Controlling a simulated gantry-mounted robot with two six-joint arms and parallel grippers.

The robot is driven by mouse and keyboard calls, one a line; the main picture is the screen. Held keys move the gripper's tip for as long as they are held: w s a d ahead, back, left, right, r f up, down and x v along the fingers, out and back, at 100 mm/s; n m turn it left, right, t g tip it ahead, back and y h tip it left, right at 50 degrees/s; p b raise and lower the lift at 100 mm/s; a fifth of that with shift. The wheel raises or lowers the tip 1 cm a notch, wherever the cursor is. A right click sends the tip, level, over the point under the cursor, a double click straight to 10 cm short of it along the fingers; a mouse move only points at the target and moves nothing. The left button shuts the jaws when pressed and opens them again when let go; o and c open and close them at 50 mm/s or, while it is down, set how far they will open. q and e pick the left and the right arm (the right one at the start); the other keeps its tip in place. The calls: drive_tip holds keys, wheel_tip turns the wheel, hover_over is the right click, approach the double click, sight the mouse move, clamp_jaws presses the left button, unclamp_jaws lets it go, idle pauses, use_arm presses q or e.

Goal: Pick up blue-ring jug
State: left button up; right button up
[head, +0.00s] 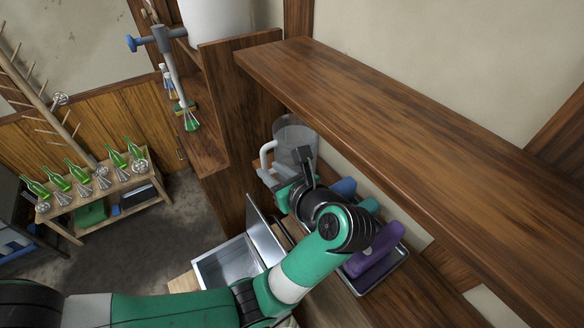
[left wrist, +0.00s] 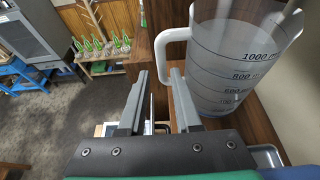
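A clear measuring jug (head: 297,134) with a pale handle (head: 267,156) stands under the wooden shelf in the head view. It fills the upper right of the left wrist view (left wrist: 232,62), with dark volume marks on its wall. My right gripper is out of view.
A thick wooden shelf (head: 420,120) runs above the counter, close to my left arm. A purple object (head: 376,252) lies on a metal tray (head: 399,266). An open metal basin (head: 226,264) sits nearby. Green bottles (head: 78,172) stand on a far rack.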

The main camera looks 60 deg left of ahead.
sight(265, 164)
use_arm(q)
drive_tip(key=x, duration=0.2)
drive_tip(key=shift+a+r, duration=0.15)
drive_tip(key=shift+a, duration=0.3)
drive_tip(key=shift+a+p, duration=0.45)
drive_tip(key=shift+p, duration=0.05)
drive_tip(key=x, duration=0.2)
drive_tip(key=p+x, duration=0.1)
drive_tip(key=x, duration=0.1)
drive_tip(key=shift+w+f, duration=0.1)
drive_tip(key=shift+f, duration=0.3)
clamp_jaws()
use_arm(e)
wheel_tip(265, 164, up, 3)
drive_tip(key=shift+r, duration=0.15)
use_arm(q)
drive_tip(key=shift+r, duration=0.15)
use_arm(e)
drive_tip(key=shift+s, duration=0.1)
